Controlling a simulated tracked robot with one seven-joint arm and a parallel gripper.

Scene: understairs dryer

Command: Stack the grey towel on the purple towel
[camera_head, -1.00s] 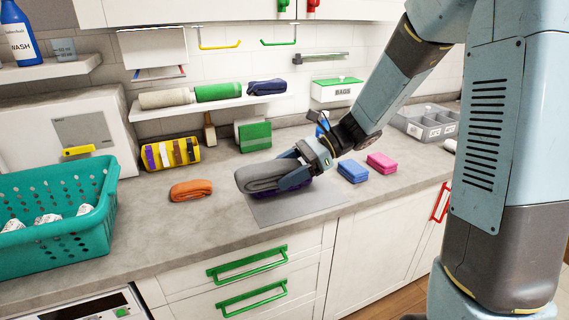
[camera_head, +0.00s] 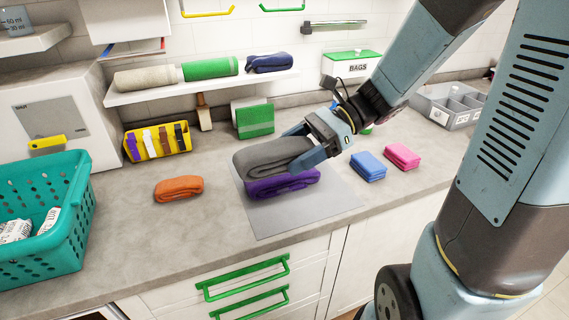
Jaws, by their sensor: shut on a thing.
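The grey towel (camera_head: 262,158) is folded and lies over the purple towel (camera_head: 278,187), a little toward its left and back. The two look in contact, though I cannot tell how much weight the purple towel bears. The purple towel lies folded on a grey mat (camera_head: 313,212) on the counter. My gripper (camera_head: 305,150) comes in from the right and is shut on the grey towel's right end. Its near finger shows across the towel's right side; the far finger is partly hidden.
An orange towel (camera_head: 179,189) lies left of the mat. Blue (camera_head: 368,166) and pink (camera_head: 402,157) towels lie to the right. A green box (camera_head: 254,121) and yellow holder (camera_head: 158,141) stand behind. A teal basket (camera_head: 40,250) is at left. The shelf (camera_head: 200,86) holds rolled towels.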

